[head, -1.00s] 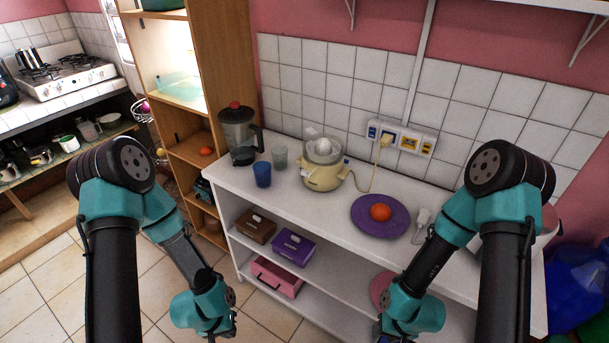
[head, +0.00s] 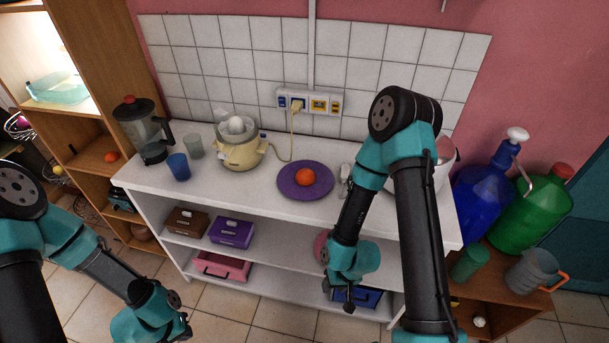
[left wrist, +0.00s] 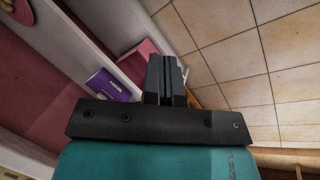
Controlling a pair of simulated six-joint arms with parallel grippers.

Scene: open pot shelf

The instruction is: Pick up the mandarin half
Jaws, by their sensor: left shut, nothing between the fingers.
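A round orange fruit (head: 305,177), which looks like the mandarin, lies on a purple plate (head: 288,187) on the white counter. I cannot tell from here whether it is a half. My left gripper (left wrist: 164,62) is shut and empty in the left wrist view, over the floor in front of the lower shelves. In the head view the left arm is low at the bottom left, well away from the plate. My right gripper (head: 349,297) hangs low in front of the shelves, below and right of the plate. Its fingers are too small to read.
A cream juicer (head: 241,155), a blue cup (head: 179,167), a clear glass (head: 194,147) and a blender (head: 146,131) stand left of the plate. Another orange item (head: 111,156) sits on the wooden shelf.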

